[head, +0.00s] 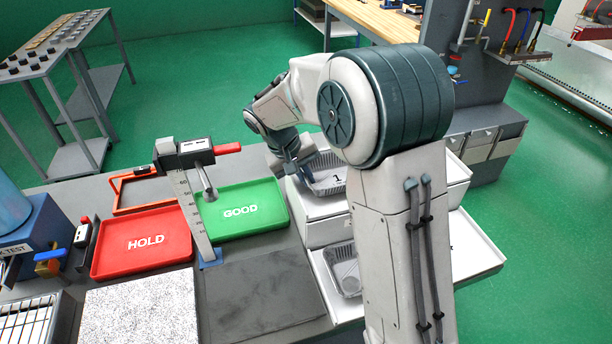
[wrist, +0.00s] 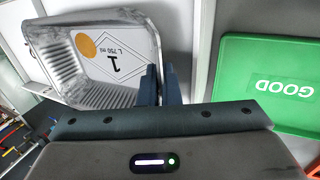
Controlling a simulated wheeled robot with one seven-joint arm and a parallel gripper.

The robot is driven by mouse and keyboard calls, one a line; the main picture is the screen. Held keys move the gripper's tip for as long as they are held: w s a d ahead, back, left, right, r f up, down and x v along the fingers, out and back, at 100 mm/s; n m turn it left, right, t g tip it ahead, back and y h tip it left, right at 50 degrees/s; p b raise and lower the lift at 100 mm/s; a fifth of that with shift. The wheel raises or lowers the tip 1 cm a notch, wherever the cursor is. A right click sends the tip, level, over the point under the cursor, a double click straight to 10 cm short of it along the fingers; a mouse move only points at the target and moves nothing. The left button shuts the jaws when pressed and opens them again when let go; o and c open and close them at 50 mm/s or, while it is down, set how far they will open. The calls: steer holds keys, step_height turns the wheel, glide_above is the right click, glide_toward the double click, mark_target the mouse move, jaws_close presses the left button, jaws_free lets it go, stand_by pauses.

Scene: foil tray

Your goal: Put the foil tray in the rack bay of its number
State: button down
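The foil tray (wrist: 60,62) is a silvery ribbed pan with a white label reading 1 and an orange dot. In the head view the foil tray (head: 328,184) is at the upper level of the white rack (head: 318,232), partly hidden by my arm. My gripper (wrist: 160,84) has its two fingers close together at the tray's right edge in the wrist view, with the tray wall seemingly between them. My gripper (head: 297,172) is at the tray's left side in the head view. Whether the tray rests on the rack surface is unclear.
Another foil tray (head: 346,268) is on the rack's lower level. A green GOOD tray (head: 262,192), a red HOLD tray (head: 118,262) and an upright height gauge (head: 192,205) stand left of the rack. A grey plate (head: 262,290) lies in front.

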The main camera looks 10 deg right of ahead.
steer(key=shift+f, duration=0.2)
steer(key=c, duration=1.6)
jaws_free()
steer(key=shift+o, duration=0.2)
steer(key=b+v, duration=0.1)
steer(key=v, duration=1.3)
steer(key=shift+d, duration=0.15)
